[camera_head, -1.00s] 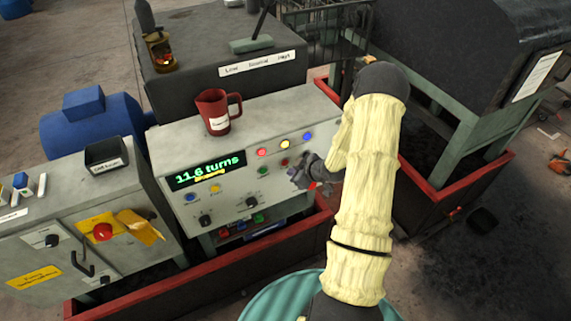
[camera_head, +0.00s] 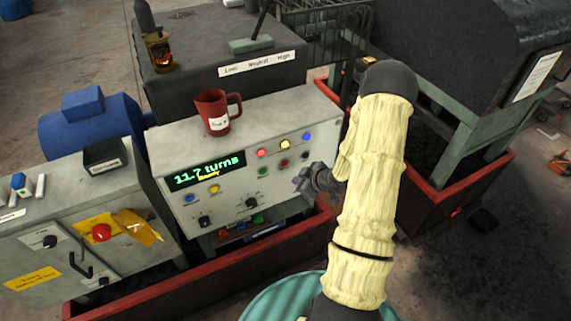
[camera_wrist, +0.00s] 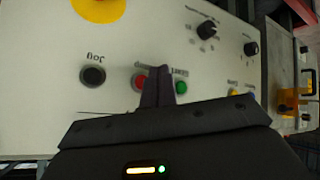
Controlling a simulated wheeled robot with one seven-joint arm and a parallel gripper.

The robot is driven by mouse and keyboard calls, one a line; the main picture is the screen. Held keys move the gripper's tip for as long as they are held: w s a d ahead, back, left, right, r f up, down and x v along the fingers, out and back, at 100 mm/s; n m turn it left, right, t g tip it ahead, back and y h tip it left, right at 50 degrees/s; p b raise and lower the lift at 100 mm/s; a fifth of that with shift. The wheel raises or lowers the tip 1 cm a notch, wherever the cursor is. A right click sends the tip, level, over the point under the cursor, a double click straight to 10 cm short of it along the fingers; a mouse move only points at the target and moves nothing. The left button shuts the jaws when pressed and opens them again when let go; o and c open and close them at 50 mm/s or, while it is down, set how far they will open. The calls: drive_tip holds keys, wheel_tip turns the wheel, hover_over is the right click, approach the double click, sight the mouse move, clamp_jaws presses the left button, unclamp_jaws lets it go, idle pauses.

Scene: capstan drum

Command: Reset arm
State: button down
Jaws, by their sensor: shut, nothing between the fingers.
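My arm, in a pale yellow cover, reaches up the right middle of the head view and bends down toward the control panel (camera_head: 240,170). My gripper (camera_head: 302,182) is in front of the panel's right part, with nothing held. In the wrist view my gripper (camera_wrist: 158,72) is shut, its fingertips together in front of the panel face (camera_wrist: 50,125). Beside the fingertips there show a red button (camera_wrist: 139,82), partly hidden, and a green button (camera_wrist: 181,87). A black button (camera_wrist: 93,76) marked Jog is to their left. The display (camera_head: 205,170) reads 11.7 turns.
A red mug (camera_head: 217,112) stands on top of the panel housing. A grey cabinet (camera_head: 70,220) with a red knob (camera_head: 101,232) is at the left. Red-rimmed trays (camera_head: 240,252) run along the floor below. A dark drum housing (camera_head: 460,50) stands at the right.

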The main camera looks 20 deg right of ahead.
drive_tip(key=s+a+r+m+g+h, duration=0.35)
drive_tip(key=a+r, duration=0.25)
drive_tip(key=r, duration=0.5)
drive_tip(key=s+a+r+m+g, duration=0.1)
drive_tip(key=s+a+r+m, duration=0.1)
drive_tip(key=s+a+r, duration=0.2)
drive_tip(key=s+a+r+m+g, duration=0.1)
drive_tip(key=s+a+r, duration=0.3)
drive_tip(key=s, duration=0.5)
drive_tip(key=shift+a+r+m+g, duration=0.35)
drive_tip(key=shift+a+m, duration=0.3)
drive_tip(key=shift+a, duration=0.25)
